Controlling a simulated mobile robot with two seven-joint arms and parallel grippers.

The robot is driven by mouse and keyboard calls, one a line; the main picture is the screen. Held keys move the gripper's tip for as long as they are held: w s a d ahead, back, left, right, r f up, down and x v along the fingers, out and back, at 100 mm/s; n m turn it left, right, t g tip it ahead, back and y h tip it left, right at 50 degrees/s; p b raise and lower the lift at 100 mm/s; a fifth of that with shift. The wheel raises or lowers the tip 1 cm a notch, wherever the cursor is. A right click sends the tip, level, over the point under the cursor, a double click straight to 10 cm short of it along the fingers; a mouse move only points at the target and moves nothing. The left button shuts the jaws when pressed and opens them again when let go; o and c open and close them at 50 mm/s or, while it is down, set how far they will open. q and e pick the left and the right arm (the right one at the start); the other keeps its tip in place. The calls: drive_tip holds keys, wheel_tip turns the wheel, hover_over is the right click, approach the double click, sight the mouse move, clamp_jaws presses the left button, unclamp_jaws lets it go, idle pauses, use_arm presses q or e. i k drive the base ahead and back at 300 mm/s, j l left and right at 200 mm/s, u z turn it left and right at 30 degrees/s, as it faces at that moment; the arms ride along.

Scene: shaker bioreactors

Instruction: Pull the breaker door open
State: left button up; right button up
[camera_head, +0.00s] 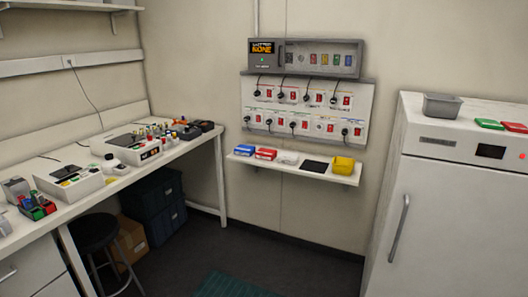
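The grey breaker box (262,69) is mounted on the far wall, above the socket panel. It has a black and orange label on its left part. Its door (320,73) appears shut. A dark upright shape, probably the handle (282,57), shows left of the middle. Several small coloured items show in a row across the door area; I cannot tell if they are behind a window. Neither of my grippers is in view.
A socket panel (305,111) with plugs and red switches hangs below. Under it a white shelf (245,161) holds coloured bins. A cluttered bench (100,197) and stool (96,232) stand left, a white cabinet (450,220) right. Floor between them is clear except a mat (232,286).

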sight(282, 43)
drive_tip(key=i+l+u, duration=0.2)
drive_tip(key=i, duration=1.2)
drive_tip(key=j, duration=0.1)
